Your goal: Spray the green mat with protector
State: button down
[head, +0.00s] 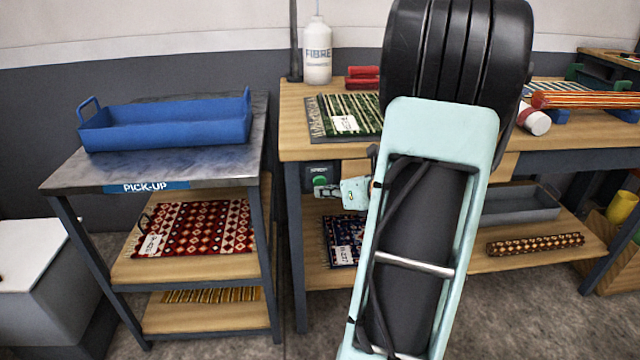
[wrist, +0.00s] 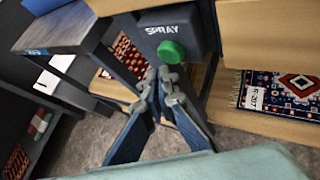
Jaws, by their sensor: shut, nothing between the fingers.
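The green mat (head: 365,112), striped in green and cream with a white tag, lies flat on the wooden bench top; my arm covers its right part. A white bottle (head: 317,55) lettered "FIBRE" stands behind it, beside a dark upright post (head: 295,40). A dark box (head: 316,170) marked "SPRAY" with a round green button (head: 320,182) is fixed under the bench's front edge. The button also shows large in the wrist view (wrist: 172,50). My gripper (wrist: 165,76) is shut and empty, its tips just below the button; I cannot tell whether they touch it.
A metal pick-up table (head: 70,175) on the left bears a blue tray (head: 165,135), with a red patterned rug (head: 195,228) on its shelf. A blue rug (head: 342,240), a grey tray (head: 518,203) and a rolled rug (head: 535,244) lie on the bench's lower shelf.

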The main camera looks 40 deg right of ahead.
jog(key=shift+w, duration=0.15)
dwell(0.3)
jog(key=shift+w+d, duration=0.2)
jog(key=shift+w, duration=0.05)
jog(key=shift+w+d, duration=0.3)
jog(key=shift+w, duration=0.2)
dwell(1.9)
dwell(0.5)
jog(key=shift+s+a, duration=0.5)
jog(key=shift+s, duration=0.4)
jog(key=s+a, duration=0.1)
jog(key=s, duration=0.2)
jog(key=s+a, duration=0.1)
jog(key=shift+s+a, duration=0.15)
jog(key=shift+a, duration=0.15)
jog(key=shift+a, duration=0.1)
